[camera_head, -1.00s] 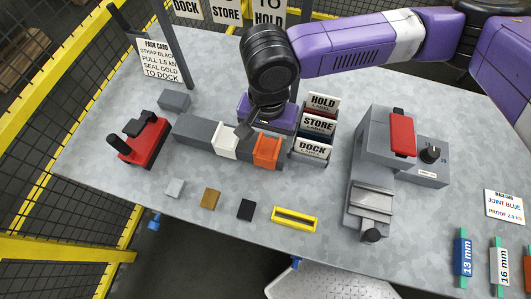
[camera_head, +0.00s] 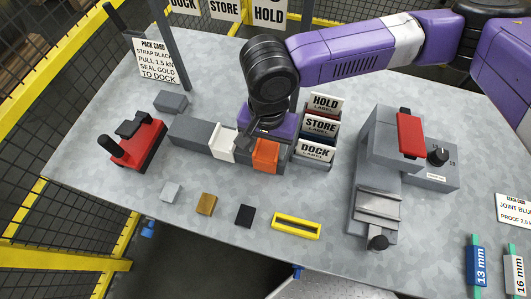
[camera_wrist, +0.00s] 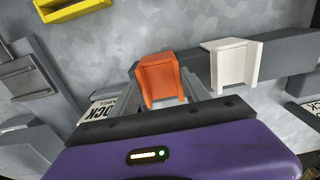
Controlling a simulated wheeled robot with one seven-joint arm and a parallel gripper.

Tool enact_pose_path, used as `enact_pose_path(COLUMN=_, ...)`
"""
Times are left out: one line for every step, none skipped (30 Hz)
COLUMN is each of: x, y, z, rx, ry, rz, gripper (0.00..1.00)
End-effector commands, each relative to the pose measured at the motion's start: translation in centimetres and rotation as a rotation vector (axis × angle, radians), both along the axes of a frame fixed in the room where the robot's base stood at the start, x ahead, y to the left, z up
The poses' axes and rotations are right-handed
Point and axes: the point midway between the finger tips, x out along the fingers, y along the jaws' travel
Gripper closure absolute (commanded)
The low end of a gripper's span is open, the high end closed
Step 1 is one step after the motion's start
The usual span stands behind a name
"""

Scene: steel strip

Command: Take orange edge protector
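The orange edge protector (camera_head: 265,155) sits on the long grey block (camera_head: 190,134), at its right end beside a white edge protector (camera_head: 221,143). In the wrist view the orange edge protector (camera_wrist: 160,82) is centred just ahead of my purple gripper body, with the white one (camera_wrist: 233,63) to its right. My gripper (camera_head: 252,138) points down just behind the orange piece in the head view. In the wrist view my gripper (camera_wrist: 160,74) looks open, with a grey finger on each side of the orange piece. Whether the fingers touch it cannot be told.
A label rack (camera_head: 318,130) stands close right of the gripper. A grey machine with a red handle (camera_head: 411,133) is further right, a red and black tool (camera_head: 132,145) at left. Small tiles and a yellow frame (camera_head: 296,225) lie in front, with clear table between.

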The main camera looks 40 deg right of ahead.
Motion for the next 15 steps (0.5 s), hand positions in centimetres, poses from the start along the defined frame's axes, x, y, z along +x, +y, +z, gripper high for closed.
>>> enact_pose_path(x=0.0, y=0.0, z=0.0, rx=0.0, ry=0.0, rz=0.0, gripper=0.79)
enact_pose_path(x=0.0, y=0.0, z=0.0, rx=0.0, ry=0.0, rz=0.0, gripper=0.85)
enact_pose_path(x=0.0, y=0.0, z=0.0, rx=0.0, ry=0.0, rz=0.0, gripper=0.86)
enact_pose_path(x=0.0, y=0.0, z=0.1, rx=0.0, ry=0.0, rz=0.0, gripper=0.86)
enact_pose_path(x=0.0, y=0.0, z=0.2, rx=0.0, ry=0.0, rz=0.0, gripper=0.86)
enact_pose_path(x=0.0, y=0.0, z=0.4, rx=0.0, ry=0.0, rz=0.0, gripper=0.86)
enact_pose_path(x=0.0, y=0.0, z=0.6, rx=0.001, ry=0.0, rz=0.0, gripper=0.86)
enact_pose_path(x=0.0, y=0.0, z=0.8, rx=0.001, ry=0.0, rz=-0.001, gripper=0.86)
enact_pose_path(x=0.0, y=0.0, z=1.2, rx=0.001, ry=0.0, rz=-0.001, gripper=0.86)
enact_pose_path(x=0.0, y=0.0, z=1.4, rx=0.001, ry=0.0, rz=-0.001, gripper=0.86)
enact_pose_path(x=0.0, y=0.0, z=1.7, rx=0.001, ry=0.0, rz=-0.001, gripper=0.86)
enact_pose_path(x=0.0, y=0.0, z=2.0, rx=0.001, ry=0.0, rz=-0.001, gripper=0.86)
enact_pose_path(x=0.0, y=0.0, z=2.2, rx=0.001, ry=0.0, rz=-0.001, gripper=0.86)
enact_pose_path(x=0.0, y=0.0, z=2.4, rx=0.001, ry=0.001, rz=-0.001, gripper=0.86)
enact_pose_path(x=0.0, y=0.0, z=2.7, rx=0.001, ry=0.001, rz=-0.001, gripper=0.86)
